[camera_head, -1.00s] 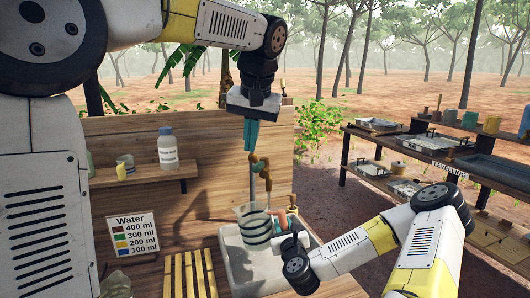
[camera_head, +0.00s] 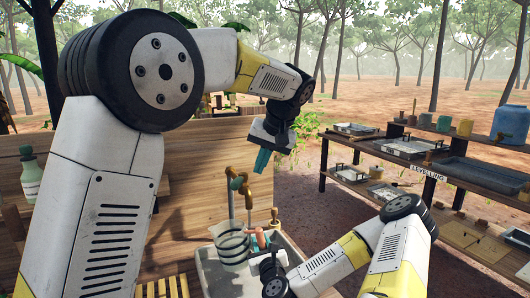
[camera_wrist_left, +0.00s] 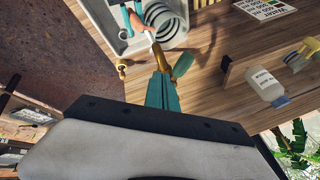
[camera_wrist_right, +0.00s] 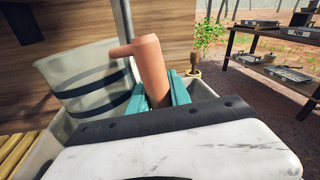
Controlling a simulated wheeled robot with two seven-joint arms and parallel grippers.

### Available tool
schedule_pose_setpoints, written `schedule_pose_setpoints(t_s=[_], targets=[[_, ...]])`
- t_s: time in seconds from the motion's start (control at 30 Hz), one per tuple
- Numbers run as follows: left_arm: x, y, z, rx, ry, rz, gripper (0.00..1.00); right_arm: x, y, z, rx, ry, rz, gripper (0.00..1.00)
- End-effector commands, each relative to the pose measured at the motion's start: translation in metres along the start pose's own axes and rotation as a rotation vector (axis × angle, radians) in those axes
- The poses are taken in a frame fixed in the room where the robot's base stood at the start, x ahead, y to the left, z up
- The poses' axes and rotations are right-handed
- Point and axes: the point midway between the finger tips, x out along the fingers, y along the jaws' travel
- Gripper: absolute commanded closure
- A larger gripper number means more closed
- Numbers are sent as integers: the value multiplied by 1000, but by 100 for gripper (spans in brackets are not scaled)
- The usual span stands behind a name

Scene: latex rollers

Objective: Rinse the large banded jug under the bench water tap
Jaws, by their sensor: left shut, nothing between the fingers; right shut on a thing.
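The large banded jug (camera_head: 232,250), clear with dark bands, stands in or just over the pale sink (camera_head: 206,268), below the brass tap (camera_head: 246,190). My right gripper (camera_wrist_right: 165,98) is shut on the jug's terracotta handle (camera_wrist_right: 152,70). The jug looks slightly tilted in the right wrist view (camera_wrist_right: 90,85). My left gripper (camera_head: 262,161) is shut and empty, above and to the right of the tap. In the left wrist view the tap (camera_wrist_left: 160,60) and its green handle (camera_wrist_left: 183,65) lie just beyond the fingers. I cannot tell whether a pale vertical streak at the spout is water.
A wooden back panel (camera_head: 200,150) stands behind the sink. A white bottle (camera_wrist_left: 264,86) is on its shelf. Dark shelves (camera_head: 450,180) with trays and pots stand at the right. A second, smaller tap (camera_head: 275,218) is by the sink's right side. Wooden slats (camera_head: 165,288) lie left of the sink.

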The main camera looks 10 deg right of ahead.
Motion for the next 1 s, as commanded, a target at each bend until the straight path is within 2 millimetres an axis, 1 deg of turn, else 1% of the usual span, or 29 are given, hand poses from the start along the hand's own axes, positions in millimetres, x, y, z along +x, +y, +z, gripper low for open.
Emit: schedule_pose_setpoints(t_s=[0.03, 0.07, 0.1, 0.33, 0.5, 0.87, 1.0], targets=[[11, -1, 1, 0, -4, -2, 100, 0, 0, 1, 1, -3, 0, 100], [16, -1, 1, -1, -3, -2, 100, 0, 0, 1, 1, -3, 0, 100], [20, -7, 2, -3, -3, -2, 100, 0, 0, 1, 1, -3, 0, 100], [38, -24, 6, -1, -1, 0, 100, 0, 0, 1, 1, -2, 0, 100], [42, -28, 6, -1, 1, 0, 100, 0, 0, 1, 1, -2, 0, 100], [42, -29, 7, 0, 1, 1, 100, 0, 0, 1, 1, -2, 0, 100], [44, -35, 9, 13, 5, 6, 100, 0, 0, 1, 1, -2, 0, 100]])
